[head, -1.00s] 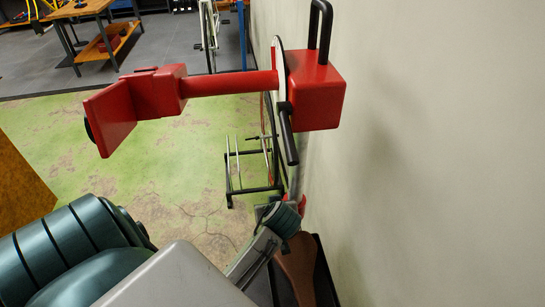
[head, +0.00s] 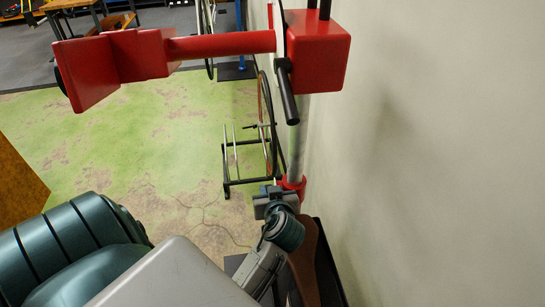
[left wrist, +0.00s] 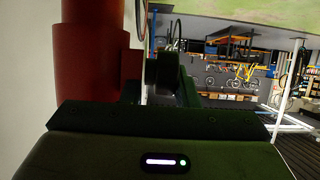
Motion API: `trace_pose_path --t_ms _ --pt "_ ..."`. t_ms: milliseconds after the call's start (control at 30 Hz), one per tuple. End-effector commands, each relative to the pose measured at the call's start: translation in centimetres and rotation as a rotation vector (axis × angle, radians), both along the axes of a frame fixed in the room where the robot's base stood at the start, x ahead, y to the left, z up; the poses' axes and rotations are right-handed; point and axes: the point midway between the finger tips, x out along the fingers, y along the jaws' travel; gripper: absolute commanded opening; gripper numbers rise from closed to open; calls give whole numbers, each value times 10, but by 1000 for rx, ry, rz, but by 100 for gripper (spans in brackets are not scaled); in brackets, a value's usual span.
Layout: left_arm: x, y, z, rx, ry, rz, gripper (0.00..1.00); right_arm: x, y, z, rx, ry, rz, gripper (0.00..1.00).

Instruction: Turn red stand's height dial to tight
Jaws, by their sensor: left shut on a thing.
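The red stand has a red clamp arm (head: 215,44) across the top of the head view and a red box head (head: 318,55). Its grey post (head: 294,145) runs down along the wall to a red collar (head: 296,184). My left gripper (head: 273,197) is at this collar, on its left side. In the left wrist view the red collar (left wrist: 95,65) fills the upper left. The dark height dial (left wrist: 160,70) sits between my fingers, and the left gripper (left wrist: 160,88) is shut on it. The dial's markings cannot be seen. My right gripper is not in view.
The pale wall (head: 440,160) is close on the right of the stand. A low black rack (head: 236,160) and a bicycle wheel (head: 266,110) stand behind. A workbench (head: 85,10) is far left. The green floor (head: 120,145) is largely clear.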

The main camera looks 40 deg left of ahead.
Motion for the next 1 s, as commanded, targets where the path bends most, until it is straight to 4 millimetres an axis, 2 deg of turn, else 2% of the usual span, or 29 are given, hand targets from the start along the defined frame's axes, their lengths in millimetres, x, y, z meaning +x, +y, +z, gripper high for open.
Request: trace_pose_path --t_ms 67,100,167,833,1000 --pt "-3 2 -2 4 11 6 4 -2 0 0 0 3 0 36" --pt "-3 2 -2 4 11 6 29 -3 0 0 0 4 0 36" --pt "-3 1 -2 4 11 5 41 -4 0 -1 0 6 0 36" --pt "-1 0 0 -1 4 1 41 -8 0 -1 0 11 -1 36" --pt "0 1 4 -21 20 1 41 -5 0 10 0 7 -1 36"
